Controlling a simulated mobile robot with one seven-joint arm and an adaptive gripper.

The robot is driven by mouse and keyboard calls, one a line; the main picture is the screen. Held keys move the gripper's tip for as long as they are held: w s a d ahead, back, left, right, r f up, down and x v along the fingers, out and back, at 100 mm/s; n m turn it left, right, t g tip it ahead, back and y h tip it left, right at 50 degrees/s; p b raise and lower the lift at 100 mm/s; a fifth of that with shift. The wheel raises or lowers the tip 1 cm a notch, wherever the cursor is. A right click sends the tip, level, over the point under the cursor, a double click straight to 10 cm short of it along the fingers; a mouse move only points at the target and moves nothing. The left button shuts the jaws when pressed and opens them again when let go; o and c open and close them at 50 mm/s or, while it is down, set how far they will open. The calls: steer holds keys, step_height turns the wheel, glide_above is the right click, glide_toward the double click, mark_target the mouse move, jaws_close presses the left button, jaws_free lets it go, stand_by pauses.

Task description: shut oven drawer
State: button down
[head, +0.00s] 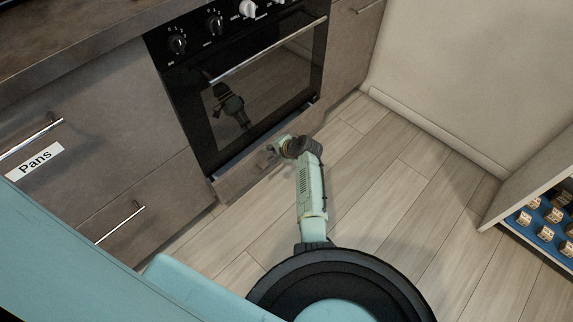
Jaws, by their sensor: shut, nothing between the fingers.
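The oven drawer (238,181) is the low brown panel below the black oven door (262,92). A thin grey strip shows along its top edge, and I cannot tell how far out it stands. My gripper (271,152) is shut and empty at the middle of the drawer front, close to its upper part. Whether it touches the panel is too small to tell. My gripper and wrist hide part of the drawer's middle.
Brown cabinet drawers, one labelled "Pans" (35,161), stand left of the oven with bar handles (119,222). Wooden floor (390,190) is clear to the right. A pale wall (470,75) and a shelf unit with small items (540,215) bound the right side.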

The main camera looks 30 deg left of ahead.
mark_target(264, 144)
steer(key=shift+w+a+b, duration=0.3)
steer(key=shift+w+a, duration=0.05)
steer(key=shift+a, duration=0.6)
steer(key=shift+w+a+b, duration=0.25)
steer(key=shift+w+a, duration=0.05)
steer(key=shift+a, duration=0.6)
